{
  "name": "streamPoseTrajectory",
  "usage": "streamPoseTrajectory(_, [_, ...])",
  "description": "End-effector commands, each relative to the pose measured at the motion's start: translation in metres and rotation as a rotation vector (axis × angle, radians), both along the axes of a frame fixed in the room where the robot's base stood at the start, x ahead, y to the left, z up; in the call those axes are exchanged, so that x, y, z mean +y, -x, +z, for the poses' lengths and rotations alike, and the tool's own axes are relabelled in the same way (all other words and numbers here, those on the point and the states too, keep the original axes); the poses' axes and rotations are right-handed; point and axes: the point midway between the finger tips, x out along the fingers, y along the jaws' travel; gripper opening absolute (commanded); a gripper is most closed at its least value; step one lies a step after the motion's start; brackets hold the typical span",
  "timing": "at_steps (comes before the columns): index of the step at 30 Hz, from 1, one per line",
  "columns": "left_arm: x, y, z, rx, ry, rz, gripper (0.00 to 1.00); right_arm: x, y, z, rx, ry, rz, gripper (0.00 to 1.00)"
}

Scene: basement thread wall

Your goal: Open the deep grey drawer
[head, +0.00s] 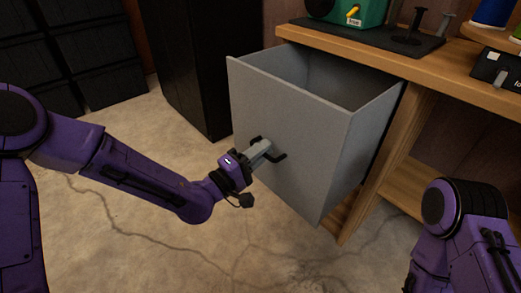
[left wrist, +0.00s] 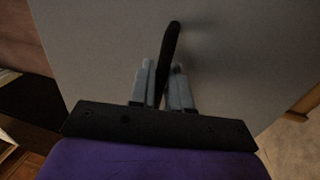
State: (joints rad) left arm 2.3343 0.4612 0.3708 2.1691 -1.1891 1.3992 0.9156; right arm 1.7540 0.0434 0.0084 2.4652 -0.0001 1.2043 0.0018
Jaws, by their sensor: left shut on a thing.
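The deep grey drawer (head: 290,145) stands pulled out from under the wooden bench in the head view, and its empty-looking inside shows from above. Its black handle (head: 277,156) is on the front face. My left gripper (head: 265,148) is shut on the handle. In the left wrist view the two grey fingers of the gripper (left wrist: 164,85) sit on either side of the dark handle bar (left wrist: 170,50), against the grey front. My right arm shows at the lower right of the head view, but its gripper is out of view.
The wooden bench (head: 400,65) carries a green machine (head: 352,14), a dark mat with black stands, and a black box (head: 497,68). A tall black cabinet (head: 187,65) stands left of the drawer. Black bins (head: 85,50) fill the back left. The cracked floor (head: 130,240) before the drawer is clear.

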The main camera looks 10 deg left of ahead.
Motion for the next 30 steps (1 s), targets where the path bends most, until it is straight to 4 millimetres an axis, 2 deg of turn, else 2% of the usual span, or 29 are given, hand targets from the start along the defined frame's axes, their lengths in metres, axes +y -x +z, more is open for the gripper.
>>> streamPoseTrajectory(2, [-0.001, 0.001, -0.001, 0.001, -0.002, -0.003, 0.00, 0.000, 0.000, 0.000, 0.000, 0.000, 0.000, 0.43])
streamPoseTrajectory(3, [-0.001, 0.001, -0.001, 0.001, -0.002, -0.003, 0.20, 0.000, 0.000, 0.000, 0.000, 0.000, 0.000, 0.43])
streamPoseTrajectory(4, [-0.001, 0.001, -0.001, 0.001, -0.002, -0.003, 0.30, 0.000, 0.000, 0.000, 0.000, 0.000, 0.000, 0.43])
streamPoseTrajectory(5, [-0.001, 0.001, -0.001, 0.001, -0.002, -0.003, 0.32, 0.000, 0.000, 0.000, 0.000, 0.000, 0.000, 0.43])
streamPoseTrajectory(15, [0.005, 0.004, -0.001, 0.003, -0.002, 0.002, 0.32, 0.000, 0.000, 0.002, 0.000, 0.000, 0.000, 0.43])
streamPoseTrajectory(17, [0.010, 0.012, -0.002, 0.004, 0.000, 0.001, 0.32, 0.000, 0.000, 0.005, 0.000, 0.000, 0.000, 0.43])
streamPoseTrajectory(24, [0.046, 0.055, -0.011, 0.004, 0.001, 0.002, 0.32, -0.001, -0.001, 0.017, -0.002, 0.002, 0.001, 0.43])
streamPoseTrajectory(30, [0.063, 0.077, -0.018, 0.002, -0.001, 0.000, 0.32, -0.001, -0.002, 0.022, -0.003, 0.003, 0.002, 0.43])
